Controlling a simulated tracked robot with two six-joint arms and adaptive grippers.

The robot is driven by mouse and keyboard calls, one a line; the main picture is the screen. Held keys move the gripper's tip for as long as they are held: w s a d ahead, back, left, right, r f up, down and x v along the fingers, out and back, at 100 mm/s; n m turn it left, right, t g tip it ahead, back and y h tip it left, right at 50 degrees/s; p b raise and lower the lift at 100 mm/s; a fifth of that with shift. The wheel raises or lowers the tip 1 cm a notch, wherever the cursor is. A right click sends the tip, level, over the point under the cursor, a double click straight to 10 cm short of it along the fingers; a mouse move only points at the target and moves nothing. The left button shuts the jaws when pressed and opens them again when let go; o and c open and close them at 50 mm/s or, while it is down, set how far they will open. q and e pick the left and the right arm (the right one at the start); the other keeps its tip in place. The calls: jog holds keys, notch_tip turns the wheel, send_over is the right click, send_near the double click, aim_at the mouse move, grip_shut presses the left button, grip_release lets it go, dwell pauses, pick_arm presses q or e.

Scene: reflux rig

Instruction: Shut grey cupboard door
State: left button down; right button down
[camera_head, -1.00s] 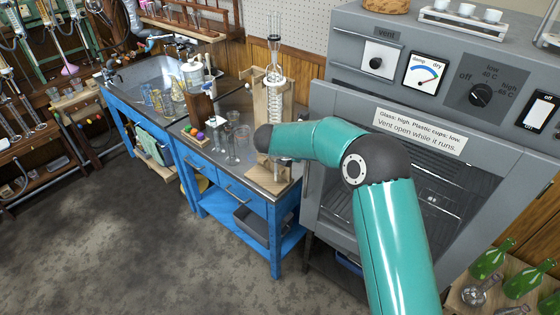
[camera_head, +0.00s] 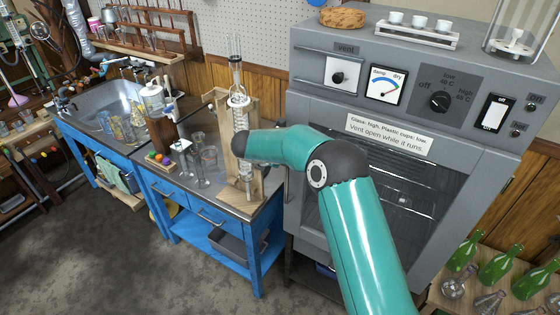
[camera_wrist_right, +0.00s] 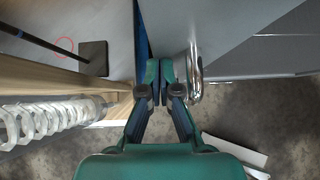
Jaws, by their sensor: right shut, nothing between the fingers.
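The grey cupboard door (camera_head: 312,215), with a dark window and a paper label, is on the front of the grey cabinet. It looks shut or nearly shut; I cannot tell if a gap is left. In the right wrist view the grey door panel (camera_wrist_right: 240,40) fills the upper right, with its chrome handle (camera_wrist_right: 196,75). My right gripper (camera_wrist_right: 164,70) is shut and empty, just left of the handle; I cannot tell if it touches. In the head view its fingers are hidden behind my teal arm. My left gripper is not in view.
A glass condenser on a wooden stand (camera_head: 238,125) is close to my right wrist, on the blue bench (camera_head: 235,215). Its coil (camera_wrist_right: 45,120) shows left of the fingers. Green bottles (camera_head: 497,267) are at lower right. The floor at left front is clear.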

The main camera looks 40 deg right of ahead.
jog(key=s+a+f+b+v, duration=0.1)
jog(key=a+f+b+v, duration=0.15)
jog(key=v, duration=1.05)
jog(key=s+d+f+n+t, duration=0.1)
jog(key=s+d+f+n, duration=0.1)
jog(key=f+n, duration=0.45)
jog(key=s+d+f+n, duration=0.2)
jog(key=f+n, duration=0.1)
jog(key=f, duration=0.6)
jog(key=s+d+f+n+t, duration=0.1)
jog(key=s+d+f+n, duration=0.1)
jog(key=f+n, duration=0.45)
jog(key=s+a+f+n+y, duration=0.6)
jog(key=s+a+f+n, duration=0.3)
jog(key=a+f+n, duration=0.4)
jog(key=s+a+n+g+y, duration=0.4)
jog(key=s+a+n+y, duration=0.2)
jog(key=s+a+n, duration=0.5)
jog(key=shift+s+f+n+g+b, duration=0.4)
jog(key=shift+s+n, duration=1.6)
jog(key=shift+n, duration=1.6)
jog(key=shift+a+r, duration=0.15)
